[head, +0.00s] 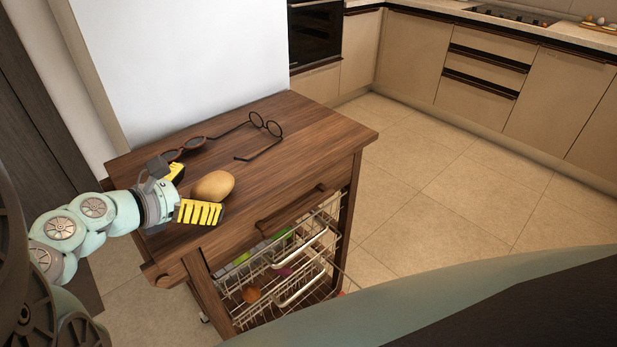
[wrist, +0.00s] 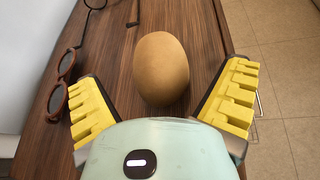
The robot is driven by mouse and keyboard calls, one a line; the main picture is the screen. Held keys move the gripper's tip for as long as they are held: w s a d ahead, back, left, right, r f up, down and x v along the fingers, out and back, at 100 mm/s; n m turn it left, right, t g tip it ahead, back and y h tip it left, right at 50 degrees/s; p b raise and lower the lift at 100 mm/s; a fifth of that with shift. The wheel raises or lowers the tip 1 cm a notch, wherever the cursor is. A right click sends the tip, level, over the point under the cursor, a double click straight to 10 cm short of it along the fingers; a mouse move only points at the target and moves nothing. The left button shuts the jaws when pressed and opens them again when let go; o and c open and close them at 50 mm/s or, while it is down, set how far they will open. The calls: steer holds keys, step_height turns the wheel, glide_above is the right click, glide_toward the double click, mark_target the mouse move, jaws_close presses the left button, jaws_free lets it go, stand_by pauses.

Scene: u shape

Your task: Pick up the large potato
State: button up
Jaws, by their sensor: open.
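The large potato (head: 213,186) is a smooth tan oval lying on the wooden top of a small cabinet (head: 310,120). In the wrist view the potato (wrist: 161,69) lies just beyond and between my yellow fingers. My gripper (head: 190,192) is low over the left part of the cabinet top, with its fingers spread wide. In the wrist view my gripper (wrist: 165,98) is open and empty, with a gap between each finger and the potato.
Sunglasses (head: 184,148) lie on the top behind my gripper, and round eyeglasses (head: 262,130) lie farther back. A white wall (head: 190,60) rises behind the cabinet. Wire baskets (head: 285,265) with several items hang below. The right part of the top is clear.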

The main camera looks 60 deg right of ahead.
mark_target(206, 180)
steer(key=shift+x, duration=1.1)
steer(key=shift+r, duration=0.1)
steer(key=c, duration=1.4)
steer(key=shift+c, duration=0.2)
steer(key=shift+r, duration=0.55)
step_height(206, 180, up, 2)
steer(key=shift+r, duration=0.2)
steer(key=s+a+r+p, duration=0.1)
steer(key=s+a+p, duration=0.2)
steer(key=s+a, duration=0.8)
steer(key=shift+a+r, duration=0.3)
